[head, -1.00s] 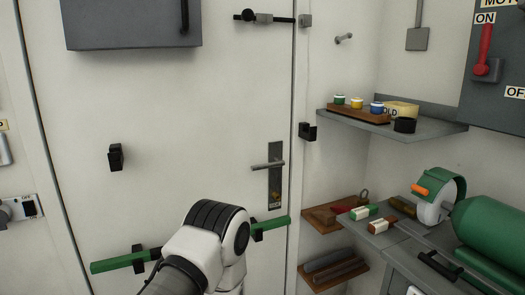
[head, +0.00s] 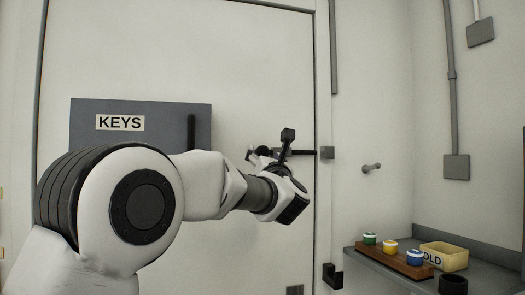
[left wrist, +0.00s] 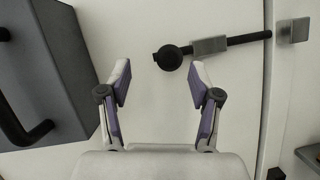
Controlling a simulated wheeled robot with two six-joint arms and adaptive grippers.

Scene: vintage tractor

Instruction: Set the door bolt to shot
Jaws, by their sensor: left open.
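The door bolt (head: 306,153) is a dark rod on the upper right of the white door. In the left wrist view the bolt (left wrist: 248,38) runs through a grey bracket (left wrist: 210,45), with a round black knob (left wrist: 169,58) at its left end. Its right tip stops short of the grey keeper (left wrist: 293,30) on the frame, leaving a small gap. The keeper also shows in the head view (head: 327,153). My left gripper (left wrist: 160,67) is open and empty, its fingers pointing toward the door just below the knob. In the head view my left wrist partly hides the bolt. My right gripper is out of view.
A grey KEYS cabinet (head: 85,125) with a black handle juts from the door to the left of the bolt. A peg (head: 371,167) sticks out of the right wall. A shelf (head: 390,276) with coloured-topped jars is at lower right.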

